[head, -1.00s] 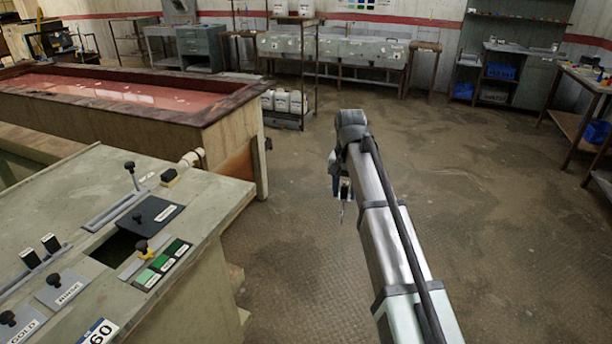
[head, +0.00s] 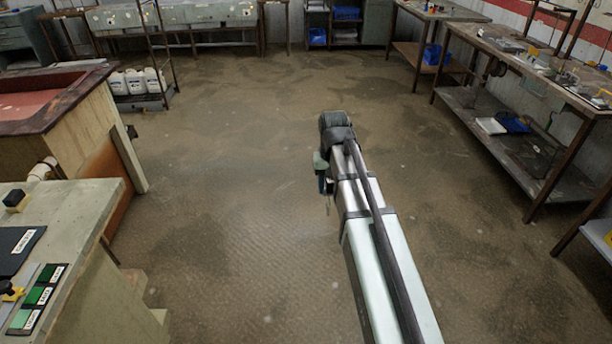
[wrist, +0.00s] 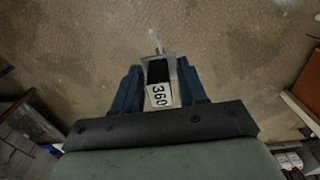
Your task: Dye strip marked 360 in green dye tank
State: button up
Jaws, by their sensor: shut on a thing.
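My gripper (wrist: 160,92) is shut on the strip marked 360 (wrist: 159,94) in the wrist view, its white label between the two blue fingers. The strip has a dark part and a thin pale end pointing away from the gripper. In the head view my gripper (head: 325,186) hangs at the end of the arm over bare floor, and the strip is too small to read there. No open green dye is visible.
The pale bench (head: 80,215) is at the left, with a wooden tank of red liquid (head: 30,104) behind it. White jugs (head: 138,82) stand on a rack. A long workbench (head: 520,62) runs along the right. The floor between is clear.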

jog(key=s+d+f, duration=0.2)
jog(key=d, duration=0.3)
jog(key=w+a+r, duration=0.3)
jog(key=a, duration=0.6)
jog(key=w+a+r, duration=0.2)
jog(key=a+r, duration=0.1)
jog(key=a, duration=0.7)
jog(key=w+a+r, duration=0.3)
jog(key=a, duration=0.6)
jog(key=s+a+r, duration=0.2)
jog(key=a+r, duration=0.1)
jog(key=a, duration=0.6)
jog(key=s+a+r, duration=0.1)
jog(key=a+r, duration=0.1)
jog(key=a, duration=0.6)
jog(key=s+a+r, duration=0.2)
jog(key=a+r, duration=0.1)
jog(key=a, duration=0.6)
jog(key=s+a+r, duration=0.3)
jog(key=s+a, duration=1)
jog(key=a, duration=0.4)
jog(key=s+a+r, duration=0.1)
jog(key=s+a, duration=0.6)
jog(key=s, duration=0.4)
jog(key=s+a+r, duration=0.1)
jog(key=s+a, duration=0.6)
jog(key=s, duration=0.5)
jog(key=shift+a, duration=0.1)
